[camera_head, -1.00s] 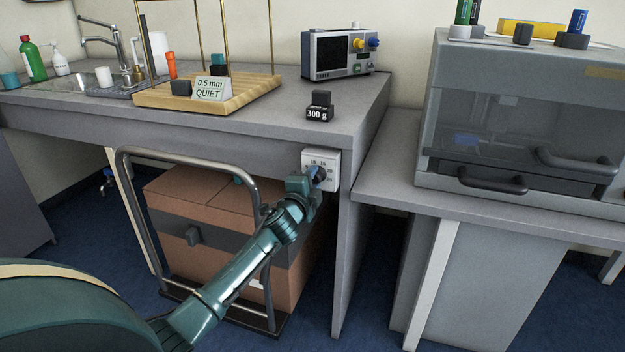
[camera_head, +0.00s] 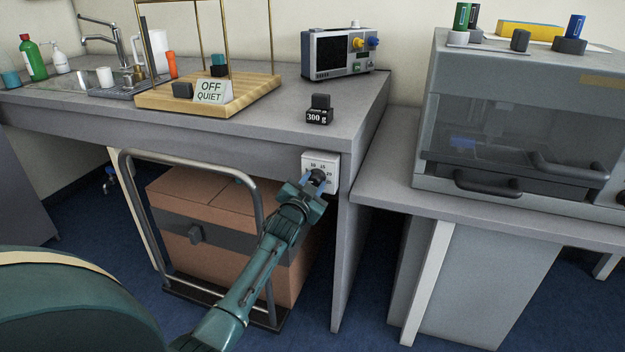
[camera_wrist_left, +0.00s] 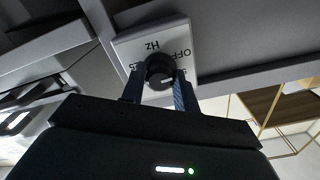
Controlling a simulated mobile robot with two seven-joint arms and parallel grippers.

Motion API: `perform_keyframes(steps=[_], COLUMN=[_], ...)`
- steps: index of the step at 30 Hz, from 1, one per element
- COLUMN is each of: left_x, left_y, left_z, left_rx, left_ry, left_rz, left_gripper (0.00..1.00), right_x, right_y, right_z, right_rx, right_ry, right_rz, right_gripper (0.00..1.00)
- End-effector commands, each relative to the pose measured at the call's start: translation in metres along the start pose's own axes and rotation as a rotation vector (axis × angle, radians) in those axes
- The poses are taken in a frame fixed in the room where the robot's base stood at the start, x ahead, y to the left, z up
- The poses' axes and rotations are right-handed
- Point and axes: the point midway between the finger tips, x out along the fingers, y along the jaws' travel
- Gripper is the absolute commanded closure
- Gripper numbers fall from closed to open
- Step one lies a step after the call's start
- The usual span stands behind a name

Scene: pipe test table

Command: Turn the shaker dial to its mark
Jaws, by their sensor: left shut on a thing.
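The shaker dial (camera_head: 319,176) is a dark round knob on a white plate (camera_head: 331,160) with printed numbers, fixed to the front edge of the bench. My left gripper (camera_head: 314,183) is shut on the dial. In the left wrist view the black dial (camera_wrist_left: 159,70) sits between the two fingers of my left gripper (camera_wrist_left: 160,88), and the plate (camera_wrist_left: 128,48) shows "Hz" and "OFF". A white line shows on the dial. The wooden shaker platform on the bench carries a sign (camera_head: 210,91) reading "OFF QUIET". My right gripper is not in view.
A cart (camera_head: 138,158) with a brown carton (camera_head: 185,210) stands under the bench. A 300 g weight (camera_head: 319,115) and an instrument (camera_head: 338,53) stand on the bench. A grey hooded cabinet (camera_head: 515,120) stands on the right table.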

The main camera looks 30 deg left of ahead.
Motion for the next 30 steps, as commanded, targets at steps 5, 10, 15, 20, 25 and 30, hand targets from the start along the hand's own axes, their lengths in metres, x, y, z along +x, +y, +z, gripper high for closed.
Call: perform_keyframes(steps=[5,10,15,20,25,30], left_x=[0.0,0.0,0.0,0.0,0.0,0.0], left_y=[0.0,0.0,0.001,0.001,0.001,0.001], left_z=[-0.001,-0.001,0.0,0.0,0.001,0.001], left_rx=[-0.136,-0.229,-0.288,-0.314,-0.322,-0.323], left_ry=[-0.002,-0.002,-0.001,-0.002,-0.002,-0.001], left_rz=[0.0,0.001,0.0,0.0,0.0,0.0], left_gripper=[0.93,0.93,0.93,0.93,0.92,0.92], right_x=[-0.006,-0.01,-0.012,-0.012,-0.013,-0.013], right_y=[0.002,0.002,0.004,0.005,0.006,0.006], right_z=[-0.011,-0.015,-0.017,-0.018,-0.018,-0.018], right_rx=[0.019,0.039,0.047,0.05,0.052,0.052], right_ry=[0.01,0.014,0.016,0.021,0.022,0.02], right_rz=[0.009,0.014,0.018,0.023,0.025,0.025], right_gripper=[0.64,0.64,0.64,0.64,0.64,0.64])
